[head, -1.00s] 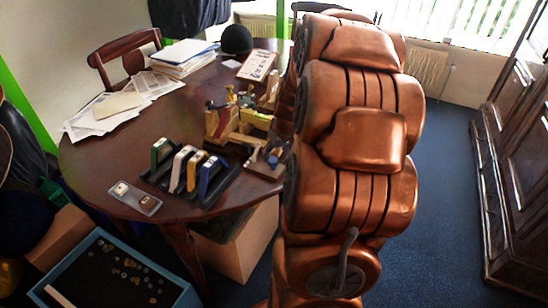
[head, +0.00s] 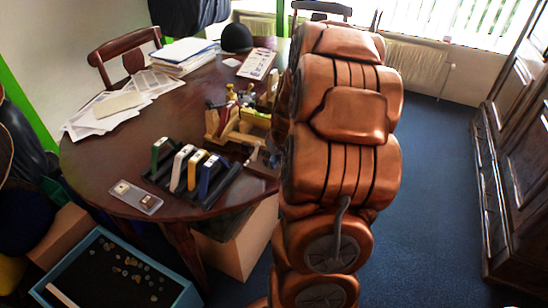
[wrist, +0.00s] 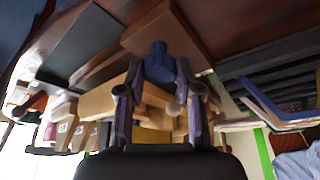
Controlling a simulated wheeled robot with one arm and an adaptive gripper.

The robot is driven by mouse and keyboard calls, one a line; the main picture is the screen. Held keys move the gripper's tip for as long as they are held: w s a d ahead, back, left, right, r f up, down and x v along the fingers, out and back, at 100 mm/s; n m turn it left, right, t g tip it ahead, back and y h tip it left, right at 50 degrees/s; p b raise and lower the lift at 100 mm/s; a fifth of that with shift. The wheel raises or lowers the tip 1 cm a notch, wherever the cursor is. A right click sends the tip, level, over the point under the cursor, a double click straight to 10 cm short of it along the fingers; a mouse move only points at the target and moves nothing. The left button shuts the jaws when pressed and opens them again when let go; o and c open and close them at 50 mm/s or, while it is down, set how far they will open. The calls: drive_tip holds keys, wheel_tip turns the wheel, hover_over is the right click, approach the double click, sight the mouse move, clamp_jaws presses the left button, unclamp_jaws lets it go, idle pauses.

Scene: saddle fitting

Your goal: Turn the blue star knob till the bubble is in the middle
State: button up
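The blue star knob (wrist: 158,66) shows in the wrist view, straight ahead of my gripper (wrist: 160,96). The two fingers stand apart on either side of the line to the knob, and I see no clear contact with it. The knob sits by a wooden fixture (wrist: 103,101) with pale wood blocks. In the head view the wooden fixture (head: 238,122) stands on the table, partly hidden by my arm. I cannot make out a bubble in either view.
The dark round table (head: 95,165) holds a black rack (head: 222,185) of several coloured tools, a clear plate (head: 136,196) and papers (head: 110,112). A blue-rimmed tray (head: 180,297) is below at the left. A dark cabinet (head: 520,150) stands right, with open floor between.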

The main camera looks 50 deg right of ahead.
clamp_jaws()
drive_tip(key=shift+m, duration=0.7)
drive_tip(key=shift+h, duration=0.3)
drive_tip(key=o, duration=0.6)
unclamp_jaws()
drive_tip(key=v, duration=1.2)
drive_tip(key=shift+w+r, duration=0.1)
drive_tip(key=shift+w, duration=0.05)
